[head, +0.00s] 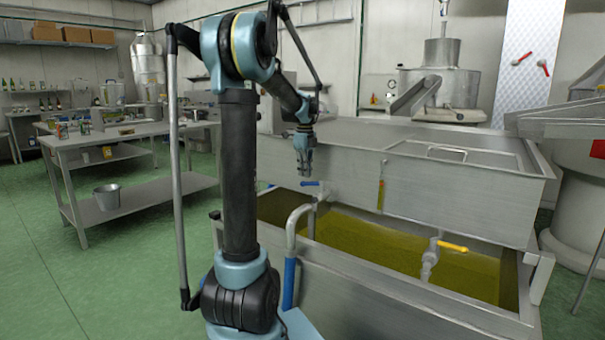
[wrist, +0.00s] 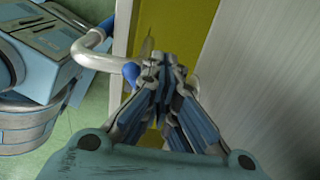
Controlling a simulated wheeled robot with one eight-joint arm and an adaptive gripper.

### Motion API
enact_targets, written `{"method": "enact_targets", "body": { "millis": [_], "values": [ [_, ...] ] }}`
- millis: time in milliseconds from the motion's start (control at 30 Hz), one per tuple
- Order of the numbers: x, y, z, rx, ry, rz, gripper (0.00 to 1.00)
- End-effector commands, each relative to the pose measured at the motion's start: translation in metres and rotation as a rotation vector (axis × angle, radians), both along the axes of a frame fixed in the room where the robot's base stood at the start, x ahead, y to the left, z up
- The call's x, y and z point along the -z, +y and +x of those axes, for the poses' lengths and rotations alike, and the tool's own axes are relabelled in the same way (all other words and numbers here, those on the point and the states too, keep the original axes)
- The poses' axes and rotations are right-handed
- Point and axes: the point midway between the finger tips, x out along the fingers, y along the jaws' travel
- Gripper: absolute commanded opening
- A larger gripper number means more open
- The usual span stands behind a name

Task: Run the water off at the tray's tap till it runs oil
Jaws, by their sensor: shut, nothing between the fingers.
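A steel tray (head: 375,297) holds yellow-green liquid (head: 380,236). A tap with a blue lever (head: 310,184) sits at the left, below the upper steel tank (head: 450,205). A second tap with a yellow lever (head: 452,246) stands over the liquid at the right. My gripper (head: 304,172) points down just above the blue lever, apparently not touching it. In the wrist view my gripper's fingers (wrist: 163,65) are closed together and empty. A blue part (wrist: 131,74), probably the blue lever, is just left of the fingertips. No stream is visible from either tap.
A bent grey pipe (head: 291,226) rises at the tray's left end, near my arm. A gauge (head: 381,186) hangs on the tank's front. A workbench (head: 110,135) with a bucket (head: 107,197) stands left, with open green floor before it.

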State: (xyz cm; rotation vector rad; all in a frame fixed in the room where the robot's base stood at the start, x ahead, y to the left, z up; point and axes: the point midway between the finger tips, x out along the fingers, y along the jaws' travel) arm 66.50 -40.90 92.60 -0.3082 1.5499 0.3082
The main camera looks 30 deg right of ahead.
Motion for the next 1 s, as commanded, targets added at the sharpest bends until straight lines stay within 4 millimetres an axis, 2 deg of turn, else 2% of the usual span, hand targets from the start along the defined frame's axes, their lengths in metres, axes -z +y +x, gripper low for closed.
{"method": "enact_targets", "body": {
  "millis": [267,733,1000],
  "values": [
    [0.005,0.000,0.000,0.000,0.000,0.000,0.00],
    [0.033,0.000,0.000,0.000,0.000,0.000,0.00],
    [0.034,0.002,-0.004,0.001,0.000,0.000,0.00]
  ]
}}
